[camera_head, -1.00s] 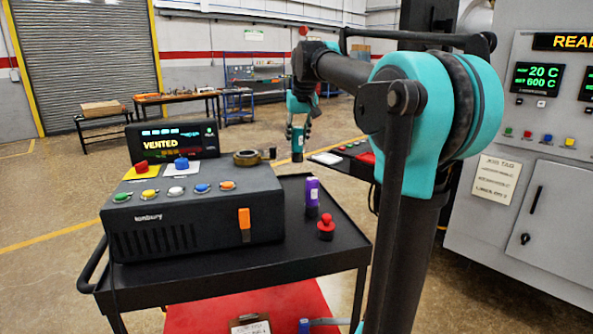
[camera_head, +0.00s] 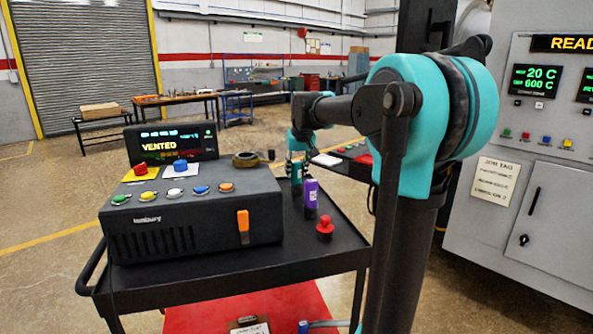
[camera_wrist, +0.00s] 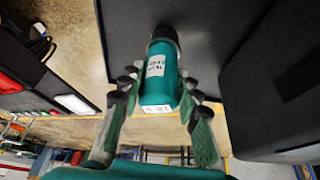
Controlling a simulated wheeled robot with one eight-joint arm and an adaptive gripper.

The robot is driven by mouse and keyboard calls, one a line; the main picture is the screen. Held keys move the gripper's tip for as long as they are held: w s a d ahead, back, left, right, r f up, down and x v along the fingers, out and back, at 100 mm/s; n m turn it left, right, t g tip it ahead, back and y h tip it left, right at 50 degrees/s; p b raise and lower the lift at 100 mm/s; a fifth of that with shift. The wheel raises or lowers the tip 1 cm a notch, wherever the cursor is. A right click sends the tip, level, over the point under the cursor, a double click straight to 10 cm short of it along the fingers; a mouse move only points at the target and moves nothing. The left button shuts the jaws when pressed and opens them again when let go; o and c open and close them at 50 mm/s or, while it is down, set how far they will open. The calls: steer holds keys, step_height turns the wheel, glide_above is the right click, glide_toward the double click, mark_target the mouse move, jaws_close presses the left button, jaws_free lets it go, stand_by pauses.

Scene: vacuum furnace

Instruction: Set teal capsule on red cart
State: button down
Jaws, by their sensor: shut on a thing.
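The teal capsule (camera_head: 296,172) is in my gripper (camera_head: 297,160), behind the purple capsule in the head view. In the wrist view the teal capsule (camera_wrist: 160,72) has white labels and a dark end pointing to the black cart top. My gripper's fingers (camera_wrist: 160,90) are shut on its two sides. The capsule looks upright, low over the cart's far right part; I cannot tell whether it touches.
A purple capsule (camera_head: 311,197) stands close in front of the teal one. A red knob-shaped piece (camera_head: 325,228) is nearer the front.

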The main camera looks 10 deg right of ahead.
steer(key=c, duration=1.1)
jaws_free()
steer(key=shift+f, duration=0.1)
steer(key=v, duration=1.2)
